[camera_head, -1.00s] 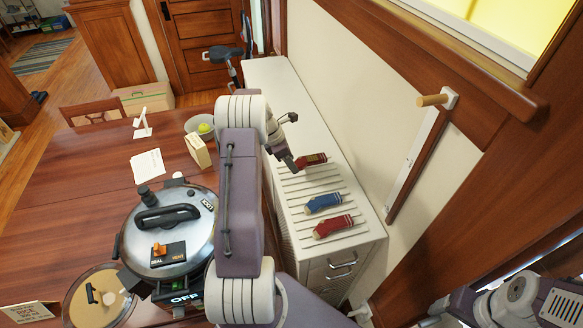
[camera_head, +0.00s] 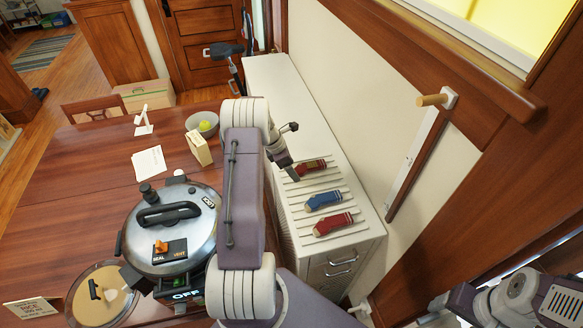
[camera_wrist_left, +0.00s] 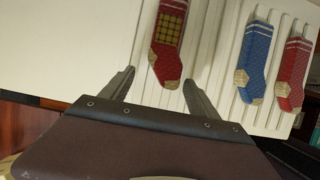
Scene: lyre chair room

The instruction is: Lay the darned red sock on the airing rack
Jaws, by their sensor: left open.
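The darned red sock (camera_wrist_left: 170,38), with a yellow checked patch and a tan toe, lies on the white slatted airing rack (camera_wrist_left: 218,40) in the left wrist view. In the head view the darned sock (camera_head: 312,166) is at the far end of the rack (camera_head: 345,187), partly hidden by my left gripper (camera_head: 291,176). In the wrist view my left gripper (camera_wrist_left: 159,84) is open, its fingers apart on either side of the sock's toe end, with no visible grip on it. My right gripper is out of view.
A blue sock (camera_head: 323,201) and another red sock (camera_head: 333,224) lie nearer on the rack. A wall-mounted rail with a wooden peg (camera_head: 432,100) is to the right. A pressure cooker (camera_head: 170,230) stands on the wooden table. The cabinet top (camera_head: 285,90) beyond the rack is clear.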

